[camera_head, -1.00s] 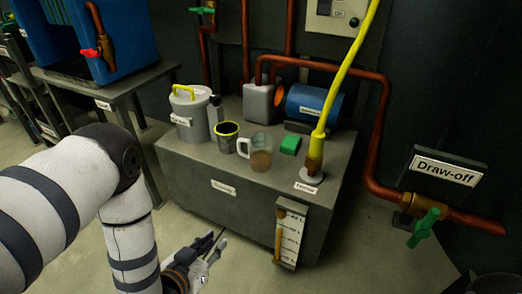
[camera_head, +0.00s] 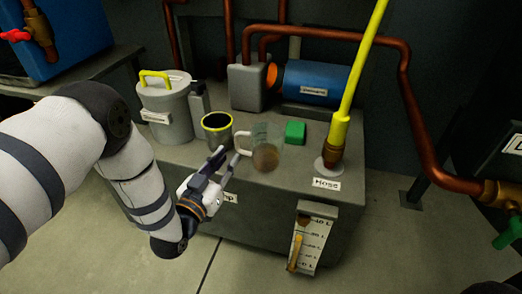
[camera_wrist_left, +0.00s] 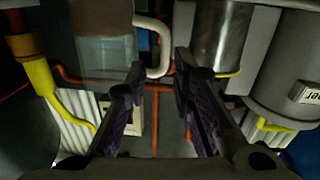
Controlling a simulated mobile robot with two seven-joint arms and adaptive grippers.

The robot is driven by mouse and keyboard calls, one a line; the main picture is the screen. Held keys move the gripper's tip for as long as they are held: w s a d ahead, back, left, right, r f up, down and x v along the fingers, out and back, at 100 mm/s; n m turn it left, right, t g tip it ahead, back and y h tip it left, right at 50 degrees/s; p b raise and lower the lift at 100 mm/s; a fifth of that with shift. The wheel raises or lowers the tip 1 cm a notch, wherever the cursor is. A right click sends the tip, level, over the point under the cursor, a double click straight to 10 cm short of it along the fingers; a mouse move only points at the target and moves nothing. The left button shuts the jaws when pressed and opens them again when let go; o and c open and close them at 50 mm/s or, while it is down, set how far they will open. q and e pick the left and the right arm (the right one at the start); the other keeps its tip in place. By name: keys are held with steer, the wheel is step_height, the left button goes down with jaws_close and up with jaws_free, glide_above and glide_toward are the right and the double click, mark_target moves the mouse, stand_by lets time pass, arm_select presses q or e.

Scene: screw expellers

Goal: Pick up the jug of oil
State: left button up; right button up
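The jug of oil (camera_head: 266,153) is a clear jug with brown liquid low inside and a pale handle on its left side. It stands upright on the grey cabinet top (camera_head: 300,185). My left gripper (camera_head: 229,157) is open, its dark fingers pointing up towards the handle from the near left. In the left wrist view, which looks inverted, the jug (camera_wrist_left: 104,50) shows at upper left. Its white handle (camera_wrist_left: 164,50) lies just past and between the two open fingertips (camera_wrist_left: 159,72). Nothing is gripped. My right gripper is out of view.
A dark cup with a yellow rim (camera_head: 217,130) stands close left of the jug. A lidded grey can (camera_head: 166,108) is farther left. A green block (camera_head: 295,131) and the yellow hose (camera_head: 342,125) stand to the right. A blue cylinder (camera_head: 320,82) lies behind.

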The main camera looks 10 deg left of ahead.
mark_target(236, 143)
arm_select(q)
steer(key=w+b, duration=0.1)
steer(key=w, duration=0.3)
steer(key=w+b, duration=0.1)
steer(key=w, duration=0.2)
steer(key=shift+d+f+b, duration=0.2)
steer(key=shift+d+b, duration=0.1)
steer(key=shift+b, duration=0.05)
steer(key=shift+w+r, duration=0.1)
steer(key=shift+w, duration=0.2)
steer(key=shift+r, duration=0.15)
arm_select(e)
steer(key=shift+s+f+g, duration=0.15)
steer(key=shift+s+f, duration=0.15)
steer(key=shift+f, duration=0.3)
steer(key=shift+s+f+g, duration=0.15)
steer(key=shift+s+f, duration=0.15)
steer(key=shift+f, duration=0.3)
arm_select(q)
jaws_close()
